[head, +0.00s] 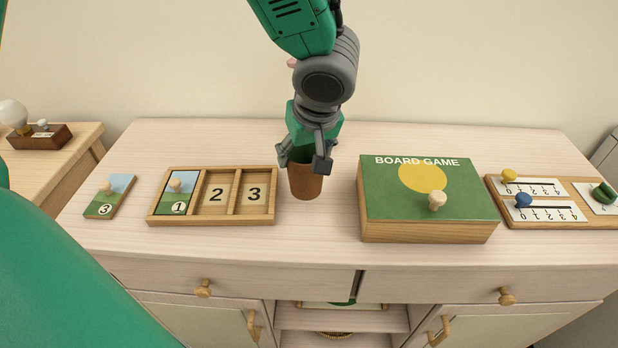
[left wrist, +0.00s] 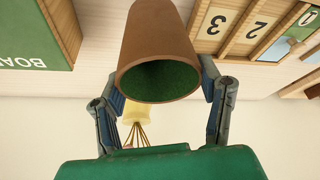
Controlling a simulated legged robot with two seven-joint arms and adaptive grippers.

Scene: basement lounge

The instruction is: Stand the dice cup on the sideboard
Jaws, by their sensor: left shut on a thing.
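The dice cup (head: 306,182) is a brown tapered cup with a green lining. It is upright at the middle of the sideboard (head: 310,232), between the number tray and the board game box. My left gripper (head: 306,160) comes from above and is shut on the cup's upper part. In the left wrist view the fingers are on both sides of the cup (left wrist: 160,45), and its open mouth faces the camera. I cannot tell whether the cup's base touches the sideboard top. My right gripper is not in view.
A number tray (head: 212,220) stands left of the cup, with a loose "3" tile (head: 110,196) beyond it. The board game box (head: 425,230) is on the right, then a slider board (head: 545,217). Bare top lies in front of and behind the cup.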

